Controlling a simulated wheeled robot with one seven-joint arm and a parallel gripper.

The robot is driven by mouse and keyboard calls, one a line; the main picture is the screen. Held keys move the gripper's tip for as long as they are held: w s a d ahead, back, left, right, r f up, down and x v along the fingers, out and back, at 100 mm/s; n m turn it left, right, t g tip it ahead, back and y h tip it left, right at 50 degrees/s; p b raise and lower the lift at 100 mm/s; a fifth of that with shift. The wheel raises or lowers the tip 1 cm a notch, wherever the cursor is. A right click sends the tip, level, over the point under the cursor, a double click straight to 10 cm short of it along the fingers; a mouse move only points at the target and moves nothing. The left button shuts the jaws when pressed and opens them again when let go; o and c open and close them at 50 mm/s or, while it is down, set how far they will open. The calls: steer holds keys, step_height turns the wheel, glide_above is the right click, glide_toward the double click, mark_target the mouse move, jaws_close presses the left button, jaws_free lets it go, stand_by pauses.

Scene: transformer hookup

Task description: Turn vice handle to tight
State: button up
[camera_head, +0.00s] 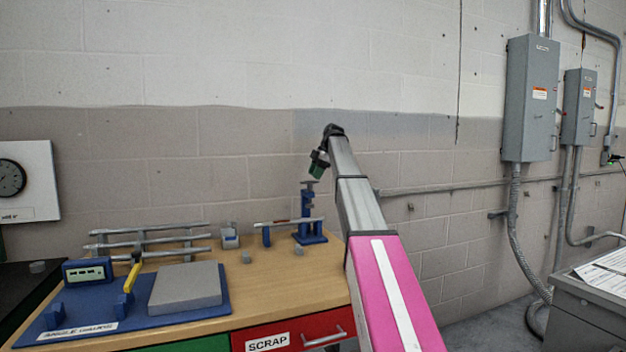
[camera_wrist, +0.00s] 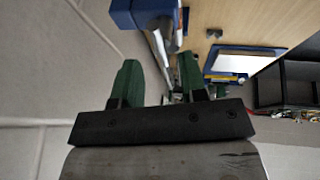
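The blue vice (camera_head: 309,228) stands upright at the back right of the wooden workbench, with a grey handle (camera_head: 309,185) on top. A grey pipe (camera_head: 283,223) lies level at the vice. My gripper (camera_head: 317,170) is above the vice, close over the handle; in the head view I cannot tell whether they touch. In the wrist view my gripper (camera_wrist: 158,72) has its two green fingers apart, with nothing clearly held between them. A blue body, likely the vice (camera_wrist: 145,12), and grey metal show just beyond the fingers. The handle's exact angle is unclear.
On the workbench (camera_head: 265,285) are a pipe rack (camera_head: 150,245), a blue angle-gauge board (camera_head: 215,306) with a grey block (camera_head: 186,287), and small grey pieces. A red scrap drawer (camera_head: 310,330) is at the front. A block wall is close behind.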

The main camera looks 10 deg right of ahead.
mark_target(310, 186)
steer(key=shift+x, duration=1.3)
jaws_close()
